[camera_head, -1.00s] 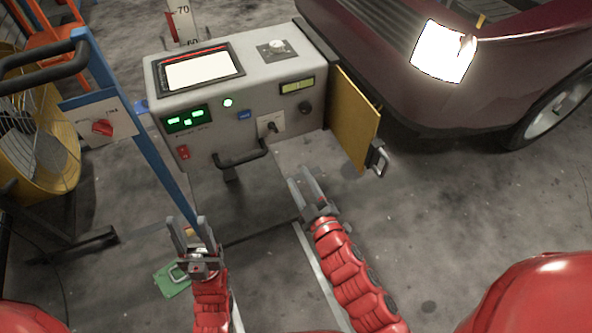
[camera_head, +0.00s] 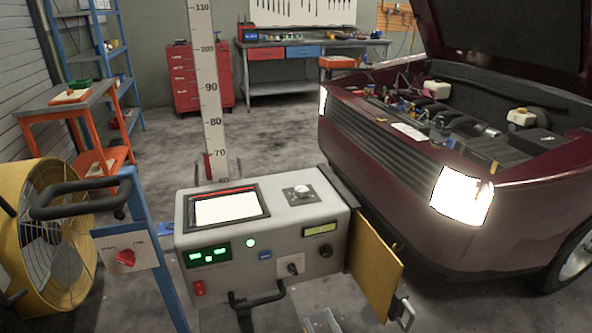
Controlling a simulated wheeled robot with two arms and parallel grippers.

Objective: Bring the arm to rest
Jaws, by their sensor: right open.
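Only the tips of my right gripper (camera_head: 321,322) show, at the bottom edge of the head view, right of the middle. Its two fingers stand apart with nothing seen between them. The tips are just in front of the grey console (camera_head: 225,281), to the right of its black front handle (camera_head: 257,299) and left of its open yellow door (camera_head: 374,262). The rest of the right arm is below the picture. My left gripper is out of view.
A maroon car (camera_head: 420,195) with its hood up stands at the right. A yellow fan (camera_head: 45,240) and a blue-framed cart (camera_head: 152,255) with a black handle are at the left. Orange shelving (camera_head: 75,115) and a workbench (camera_head: 310,50) are farther back. Open floor lies between.

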